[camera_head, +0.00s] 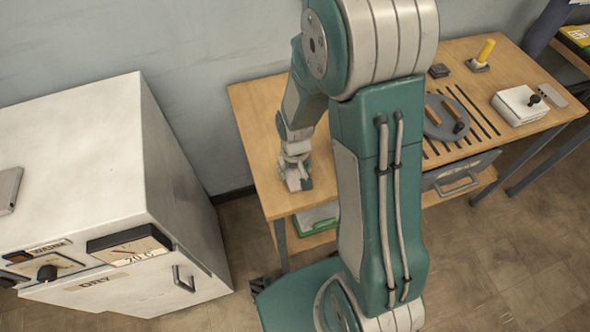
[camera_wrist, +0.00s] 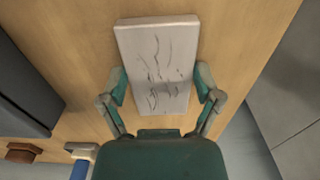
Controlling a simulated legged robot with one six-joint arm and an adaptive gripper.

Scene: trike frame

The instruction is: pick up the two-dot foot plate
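My gripper (camera_wrist: 161,84) points down over the left end of the wooden table, and it also shows in the head view (camera_head: 299,186). Its two green fingers are spread apart. A pale grey rectangular plate (camera_wrist: 157,50) with dark crack-like lines lies below it on the wood. The fingers stand on either side of the plate, with a small gap at the left; whether the right one touches cannot be told. No two dots show on the plate's visible face, so I cannot tell whether it is the two-dot foot plate.
The wooden table (camera_head: 262,118) carries a round grey disc (camera_head: 436,127), a white box with a black knob (camera_head: 515,106) and a yellow-topped peg (camera_head: 485,52) to the right. A white cabinet (camera_head: 75,150) stands at the left. A dark grey block (camera_wrist: 25,85) is left in the wrist view.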

